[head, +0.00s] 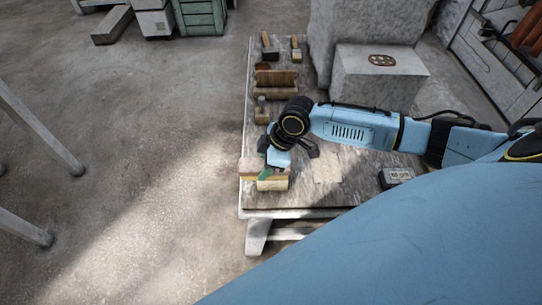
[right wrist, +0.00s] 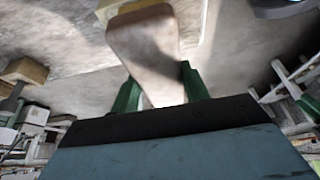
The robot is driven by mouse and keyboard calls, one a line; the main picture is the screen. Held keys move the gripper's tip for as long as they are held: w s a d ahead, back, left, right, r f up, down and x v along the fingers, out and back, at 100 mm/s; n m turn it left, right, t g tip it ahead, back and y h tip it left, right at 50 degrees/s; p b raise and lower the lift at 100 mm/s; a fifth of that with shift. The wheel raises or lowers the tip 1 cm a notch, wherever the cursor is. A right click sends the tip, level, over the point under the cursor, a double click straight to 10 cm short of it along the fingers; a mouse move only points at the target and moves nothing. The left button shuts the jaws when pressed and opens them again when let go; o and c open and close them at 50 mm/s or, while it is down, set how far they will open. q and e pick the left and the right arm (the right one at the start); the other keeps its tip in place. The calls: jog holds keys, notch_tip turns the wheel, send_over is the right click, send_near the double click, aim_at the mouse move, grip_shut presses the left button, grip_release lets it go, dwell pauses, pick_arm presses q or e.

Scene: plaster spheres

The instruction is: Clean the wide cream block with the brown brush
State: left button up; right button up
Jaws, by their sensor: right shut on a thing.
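My right gripper (head: 265,172) is at the near left corner of the workbench (head: 335,195), its green fingers pointing down. In the right wrist view the green fingers (right wrist: 158,92) are shut on the pale brown body of the brush (right wrist: 145,42). The brush (head: 249,164) shows in the head view just left of the fingers, with yellowish bristles under it. The cream block (head: 272,185) lies beside and below the fingers, near the bench's front edge. I cannot tell whether the bristles touch it. My left gripper is not in view.
A dark-headed hammer (head: 269,50), a small brush (head: 296,50), a wooden block (head: 276,77) and a mallet (head: 262,106) lie farther back on the bench. A large grey stone block (head: 375,85) stands at the back right. A small grey box (head: 396,176) sits at the right.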

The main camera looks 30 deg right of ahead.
jog(key=shift+d+r, duration=0.1)
jog(key=shift+r, duration=0.05)
jog(key=shift+s+d+r+p, duration=0.6)
jog(key=shift+d+p, duration=0.25)
jog(key=shift+p, duration=0.3)
jog(key=shift+r, duration=0.1)
jog(key=shift+r+p, duration=1.15)
jog(key=shift+p, duration=0.25)
notch_tip(320, 180, up, 4)
jog(key=p, duration=0.5)
jog(key=shift+r, duration=0.1)
jog(key=shift+w, duration=0.1)
